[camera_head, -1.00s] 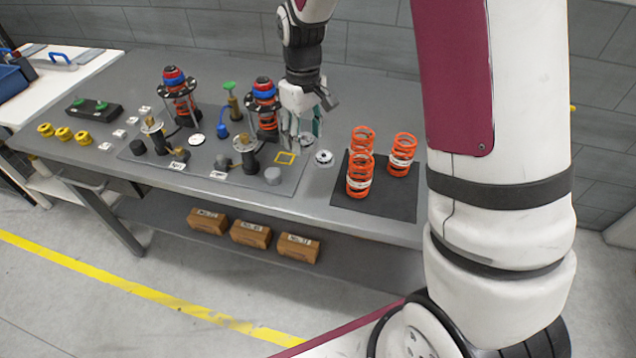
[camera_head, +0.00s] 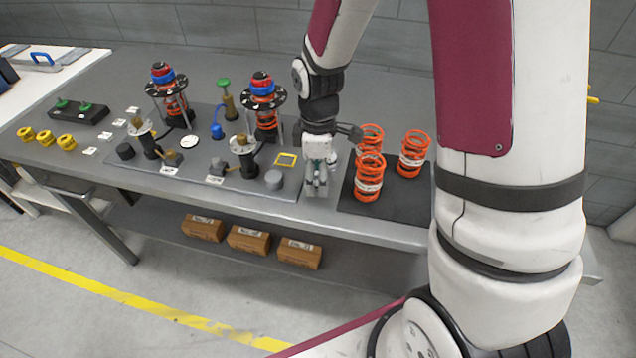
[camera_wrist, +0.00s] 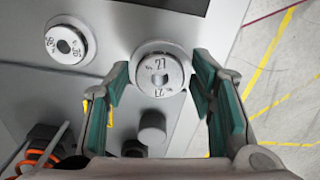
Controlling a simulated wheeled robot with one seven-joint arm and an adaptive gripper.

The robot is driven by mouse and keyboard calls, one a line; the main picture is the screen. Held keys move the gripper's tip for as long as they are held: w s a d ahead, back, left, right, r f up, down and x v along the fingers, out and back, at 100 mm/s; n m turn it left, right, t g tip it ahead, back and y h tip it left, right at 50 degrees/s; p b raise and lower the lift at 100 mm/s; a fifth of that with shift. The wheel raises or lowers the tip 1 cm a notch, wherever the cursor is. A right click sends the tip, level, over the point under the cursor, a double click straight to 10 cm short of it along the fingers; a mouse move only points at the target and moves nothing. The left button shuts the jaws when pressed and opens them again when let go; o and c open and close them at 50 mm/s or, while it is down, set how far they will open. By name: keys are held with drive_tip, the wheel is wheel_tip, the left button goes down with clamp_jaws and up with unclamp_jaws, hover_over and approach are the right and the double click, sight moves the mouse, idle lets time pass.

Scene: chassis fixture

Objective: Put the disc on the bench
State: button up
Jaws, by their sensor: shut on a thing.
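My gripper (camera_head: 316,188) is low over the front strip of the bench (camera_head: 400,236), between the fixture plate and the dark mat. In the wrist view, its green-padded fingers (camera_wrist: 160,95) are shut on a round silver disc (camera_wrist: 160,74) marked 27, which looks flat, face towards the camera. I cannot tell whether its underside touches the bench. In the head view the fingers mostly hide it. A second silver disc (camera_wrist: 68,42) with a dark centre lies on the bench farther back, partly hidden behind my gripper in the head view (camera_head: 332,158).
Orange springs (camera_head: 369,178) stand on the dark mat (camera_head: 400,205) just right of my gripper. The fixture plate (camera_head: 235,190) on the left carries a grey cylinder (camera_head: 274,180), a yellow square outline (camera_head: 286,159) and taller spring assemblies (camera_head: 264,105). The bench's front edge is close.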

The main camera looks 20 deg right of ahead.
drive_tip(key=shift+f, duration=1.55)
drive_tip(key=shift+f, duration=0.1)
drive_tip(key=o, duration=1.2)
drive_tip(key=shift+f, duration=0.1)
